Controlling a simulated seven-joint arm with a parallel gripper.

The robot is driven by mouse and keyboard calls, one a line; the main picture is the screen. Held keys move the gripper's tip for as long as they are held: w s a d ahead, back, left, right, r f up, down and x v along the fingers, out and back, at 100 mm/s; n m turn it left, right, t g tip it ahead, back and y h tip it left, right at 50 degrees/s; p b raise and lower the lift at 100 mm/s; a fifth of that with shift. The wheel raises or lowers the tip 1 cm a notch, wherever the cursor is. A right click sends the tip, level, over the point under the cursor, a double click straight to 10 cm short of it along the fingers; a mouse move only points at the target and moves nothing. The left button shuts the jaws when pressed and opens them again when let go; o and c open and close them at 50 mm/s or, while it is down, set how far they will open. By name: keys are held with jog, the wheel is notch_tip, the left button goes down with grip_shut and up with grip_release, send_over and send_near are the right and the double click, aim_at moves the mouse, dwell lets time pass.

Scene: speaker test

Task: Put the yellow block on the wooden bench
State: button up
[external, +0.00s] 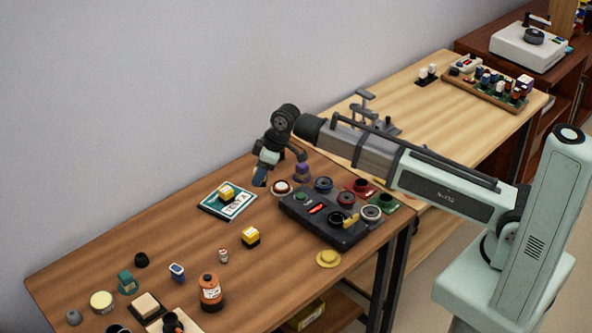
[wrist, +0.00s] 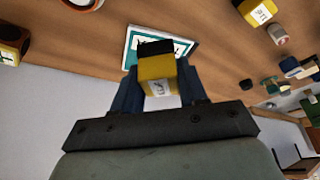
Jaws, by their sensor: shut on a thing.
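In the wrist view a yellow block (wrist: 158,72) with a black end and a white label sits between the fingers of my gripper (wrist: 160,88), which is shut on it. In the external view my gripper (external: 263,172) is above the brown wooden bench (external: 185,235); I cannot clearly make out the held block there. A yellow block (external: 227,192) shows over the teal card (external: 240,207), left of and below my gripper; I cannot tell whether it is the held one. Another yellow block (external: 250,237) stands on the bench, also in the wrist view (wrist: 257,11).
A dark control box (external: 325,222) with several knobs stands right of my gripper. A yellow disc (external: 328,258) lies in front of it. An orange bottle (external: 210,292) and several small parts stand front left. A lighter wooden bench (external: 420,112) adjoins behind.

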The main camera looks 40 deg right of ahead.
jog(key=w+d+m, duration=0.2)
jog(key=w+d, duration=0.2)
jog(key=d, duration=0.3)
jog(key=w+d+m+h, duration=0.1)
jog(key=w+d+m, duration=0.1)
jog(key=w+d, duration=0.2)
jog(key=w+d+m+t+h, duration=0.1)
jog(key=w+d, duration=0.3)
jog(key=d, duration=0.6)
jog(key=shift+w+d+m, duration=0.3)
jog(key=shift+d+m, duration=0.05)
jog(key=shift+m, duration=0.55)
jog(key=w+d+m+h, duration=0.1)
jog(key=w+d+m, duration=0.15)
jog(key=d, duration=0.85)
jog(key=w+d+m+h, duration=0.2)
jog(key=d+m, duration=0.2)
jog(key=d, duration=0.7)
jog(key=shift+n, duration=0.25)
jog(key=shift+a+f, duration=0.2)
jog(key=shift+f, duration=4.65)
jog(key=o, duration=1)
jog(key=shift+f, duration=0.1)
jog(key=shift+o, duration=0.2)
jog(key=v, duration=1.2)
jog(key=shift+r, duration=0.25)
jog(key=shift+w+d, duration=0.1)
jog(key=shift+w, duration=0.05)
